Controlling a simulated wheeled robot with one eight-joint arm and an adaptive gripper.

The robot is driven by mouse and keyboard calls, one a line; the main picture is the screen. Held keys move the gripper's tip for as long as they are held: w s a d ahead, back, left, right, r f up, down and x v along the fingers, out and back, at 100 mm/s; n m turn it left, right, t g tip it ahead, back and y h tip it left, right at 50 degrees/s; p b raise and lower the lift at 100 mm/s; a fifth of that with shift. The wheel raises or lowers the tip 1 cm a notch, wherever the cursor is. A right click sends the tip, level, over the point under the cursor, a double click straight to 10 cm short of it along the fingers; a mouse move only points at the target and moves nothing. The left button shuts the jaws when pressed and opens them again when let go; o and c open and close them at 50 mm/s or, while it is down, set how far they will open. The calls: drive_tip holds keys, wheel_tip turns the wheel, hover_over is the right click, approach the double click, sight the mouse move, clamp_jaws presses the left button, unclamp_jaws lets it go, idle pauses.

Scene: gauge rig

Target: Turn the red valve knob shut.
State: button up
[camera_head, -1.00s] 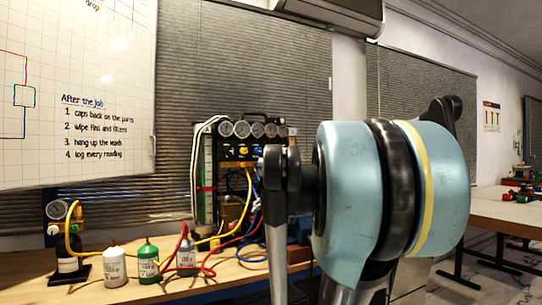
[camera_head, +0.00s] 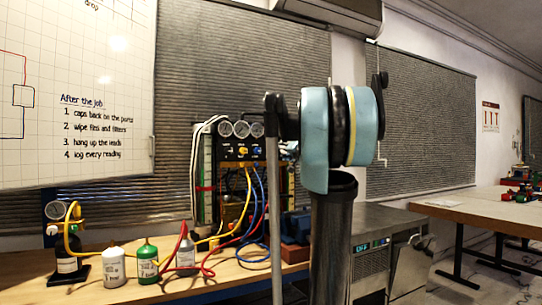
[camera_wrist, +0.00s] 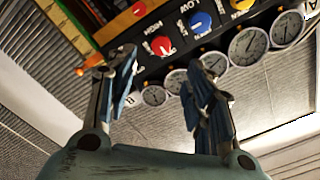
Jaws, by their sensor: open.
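The red valve knob (camera_wrist: 163,46) shows in the wrist view on a dark panel, beside the label HIGH. It lies between my gripper's two fingers in the picture and a little beyond their tips. My gripper (camera_wrist: 160,66) is open, with nothing between its fingers. I cannot tell how far it is from the knob, but no contact shows. In the head view the gauge panel (camera_head: 236,152) stands on the bench; my arm covers its right part, and I cannot make out the red knob or my gripper there.
A blue knob (camera_wrist: 200,22) and a yellow knob (camera_wrist: 242,5) sit beside the red one. Several gauges (camera_wrist: 249,45) line the panel's edge. Coloured hoses (camera_head: 262,215), bottles (camera_head: 147,264) and a gauge stand (camera_head: 66,240) occupy the bench (camera_head: 205,284).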

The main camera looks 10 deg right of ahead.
sight(272, 151)
drive_tip(key=x, duration=1.2)
drive_tip(key=shift+w+a+f, duration=0.1)
drive_tip(key=shift+w+a, duration=0.05)
drive_tip(key=shift+w, duration=0.05)
drive_tip(key=c, duration=1.1)
